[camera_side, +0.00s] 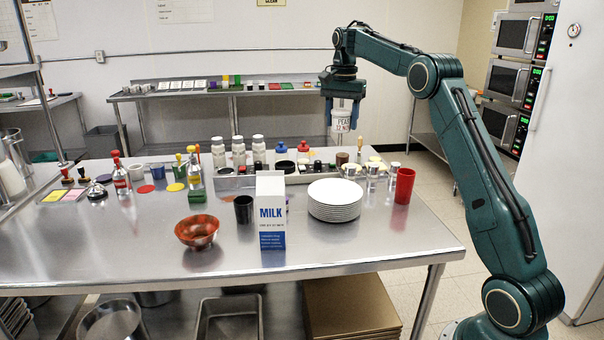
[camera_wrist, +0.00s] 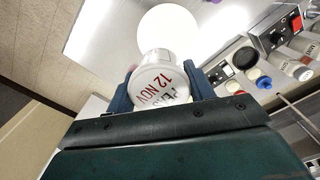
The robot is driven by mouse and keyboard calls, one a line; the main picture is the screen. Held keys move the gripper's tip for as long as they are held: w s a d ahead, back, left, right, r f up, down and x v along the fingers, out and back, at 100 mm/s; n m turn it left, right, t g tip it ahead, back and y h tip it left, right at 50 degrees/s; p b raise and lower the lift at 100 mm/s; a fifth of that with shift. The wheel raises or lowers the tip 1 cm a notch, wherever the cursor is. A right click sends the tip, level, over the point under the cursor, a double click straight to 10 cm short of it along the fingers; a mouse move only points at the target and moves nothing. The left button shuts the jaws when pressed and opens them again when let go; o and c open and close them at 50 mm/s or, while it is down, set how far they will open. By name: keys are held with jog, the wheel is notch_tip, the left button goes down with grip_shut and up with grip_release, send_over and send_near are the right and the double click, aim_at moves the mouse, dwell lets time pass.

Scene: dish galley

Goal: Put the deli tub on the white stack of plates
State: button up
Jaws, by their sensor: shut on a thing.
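The deli tub (camera_side: 343,118) is a white tub with red lettering, held in the air by my gripper (camera_side: 343,98) in the side view. In the wrist view the tub (camera_wrist: 160,80) sits between the two blue-green fingers of my gripper (camera_wrist: 162,92), with part of its lettering reading "12 NOV". The white stack of plates (camera_side: 335,201) stands on the steel table, right of the milk carton. It also shows as a white disc (camera_wrist: 168,30) beyond the tub in the wrist view, partly hidden by the tub. The tub is well above the table and apart from the plates.
A milk carton (camera_side: 271,212), a black cup (camera_side: 243,209) and a red-brown bowl (camera_side: 197,231) stand left of the plates. A red cup (camera_side: 404,186) stands to the right. Shakers and bottles (camera_side: 238,152) line the back. The front right of the table is clear.

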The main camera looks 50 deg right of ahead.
aim_at(338, 194)
notch_tip(338, 194, down, 20)
jog(key=shift+r, duration=0.2)
dwell(0.9)
jog(key=shift+f, duration=0.1)
jog(key=o, duration=1)
notch_tip(338, 194, up, 12)
jog(key=shift+r, duration=0.15)
dwell(0.7)
